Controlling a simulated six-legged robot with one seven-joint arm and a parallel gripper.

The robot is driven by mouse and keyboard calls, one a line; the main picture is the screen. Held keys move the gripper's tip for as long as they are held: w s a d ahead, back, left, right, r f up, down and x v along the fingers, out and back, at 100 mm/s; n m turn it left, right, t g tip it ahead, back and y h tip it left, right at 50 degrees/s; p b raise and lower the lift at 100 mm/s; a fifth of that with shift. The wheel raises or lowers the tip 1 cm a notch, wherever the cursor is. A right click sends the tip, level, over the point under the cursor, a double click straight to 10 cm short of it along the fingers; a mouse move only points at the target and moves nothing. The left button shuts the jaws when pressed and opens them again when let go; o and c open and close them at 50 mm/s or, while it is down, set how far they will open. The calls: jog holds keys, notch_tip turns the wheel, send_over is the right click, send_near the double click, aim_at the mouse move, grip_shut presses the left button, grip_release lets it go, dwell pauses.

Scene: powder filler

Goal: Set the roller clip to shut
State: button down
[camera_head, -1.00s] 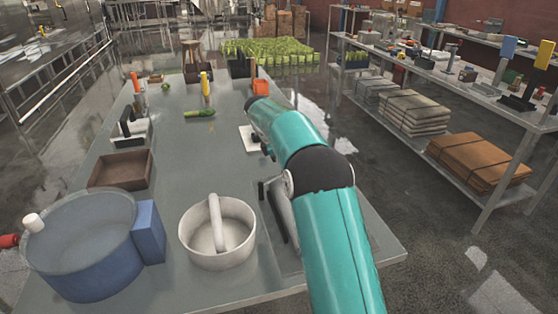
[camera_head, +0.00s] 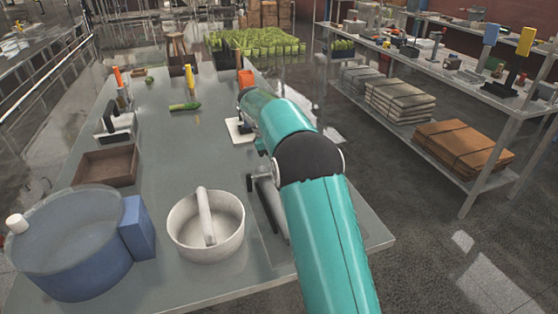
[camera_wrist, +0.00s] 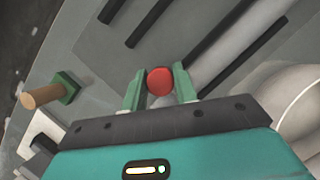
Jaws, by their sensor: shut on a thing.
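A round red knob (camera_wrist: 160,81) sits between the two green fingers of my gripper (camera_wrist: 158,84) in the wrist view. The fingers are shut on it from both sides. I cannot tell for sure whether this knob is the roller of the roller clip, or how the clip is set. A long grey bar (camera_wrist: 215,50) with dark strips beside it runs just behind the knob. In the head view my teal arm hides the gripper and the knob. A grey bracket-like part (camera_head: 270,205) shows beside my arm on the table.
The steel table (camera_head: 170,235) holds a white round pan (camera_head: 230,228), a blue pot (camera_head: 70,255), a brown tray (camera_head: 88,167) and a green vegetable (camera_head: 185,106). A wooden peg with a green base (camera_wrist: 45,96) stands left of my gripper. A shelf rack (camera_head: 440,75) stands at the right.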

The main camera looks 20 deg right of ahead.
jog(key=shift+a, duration=0.15)
jog(key=c, duration=1.1)
grip_release()
jog(key=shift+s+r, duration=0.1)
jog(key=v, duration=1.3)
jog(key=shift+r, duration=0.3)
